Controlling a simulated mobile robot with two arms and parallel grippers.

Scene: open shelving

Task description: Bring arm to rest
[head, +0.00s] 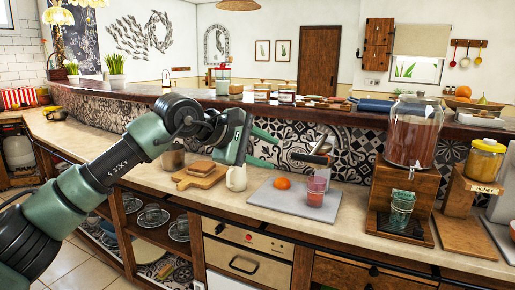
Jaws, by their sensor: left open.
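My left arm reaches in from the left, green and black, and stretches across the counter. My left gripper (297,149) is in the middle of the head view, above the counter and in front of the patterned tile backsplash. Its fingers point right and are apart, with nothing visible between them. Below the gripper are a white mug (236,179), an orange fruit (283,183) and a glass with pink contents (316,190). The gripper appears clear of all three. My right gripper is not in view.
A grey board (270,200) lies under the fruit and glass. A wooden board (190,181) carries bread. A large drink dispenser (412,135) and honey jar (484,160) stand on wooden stands at right. A raised ledge (150,88) runs behind. Open shelves below hold cups.

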